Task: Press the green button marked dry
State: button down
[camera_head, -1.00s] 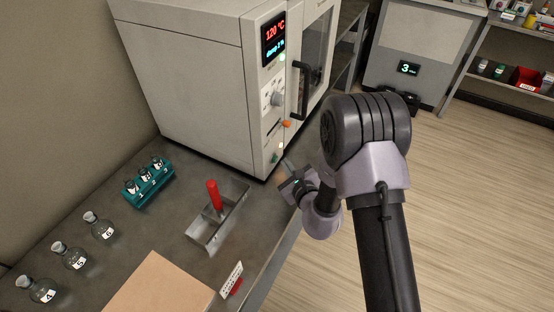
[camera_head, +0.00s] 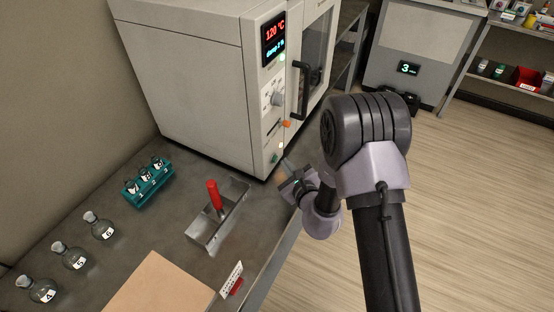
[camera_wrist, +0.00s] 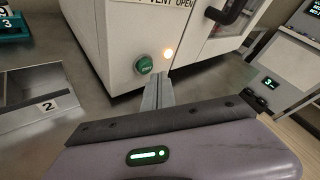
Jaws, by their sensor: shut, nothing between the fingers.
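The green button (camera_wrist: 144,66) is round and sits low on the front panel of the white oven (camera_wrist: 115,40); its small white marking is hard to read. It also shows in the head view (camera_head: 275,158), at the bottom of the panel. My gripper (camera_wrist: 161,78) is shut and empty. In the wrist view its fingertips are just to the right of and slightly below the button. In the head view my gripper (camera_head: 285,163) points at the lower panel, close to the button. I cannot tell whether the tips touch anything.
An orange knob (camera_head: 287,123) and a black door handle (camera_head: 304,88) stick out above. A metal tray (camera_head: 207,238) with a red-handled tool, a teal rack (camera_head: 150,188) and several flasks stand on the bench.

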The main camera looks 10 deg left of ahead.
jog(key=shift+a, duration=0.15)
jog(key=shift+w+a, duration=0.15)
jog(key=shift+a, duration=0.15)
jog(key=shift+w+a, duration=0.1)
jog(key=shift+a, duration=0.1)
dwell(0.7)
jog(key=shift+s+d+b, duration=0.2)
jog(key=shift+s+d, duration=0.2)
jog(key=shift+d, duration=0.75)
jog(key=shift+s+d+b, duration=0.25)
jog(key=shift+s+d, duration=0.2)
jog(key=shift+d, duration=0.7)
jog(key=shift+s+d+b, duration=0.2)
jog(key=shift+s+d, duration=0.2)
jog(key=shift+d, duration=0.75)
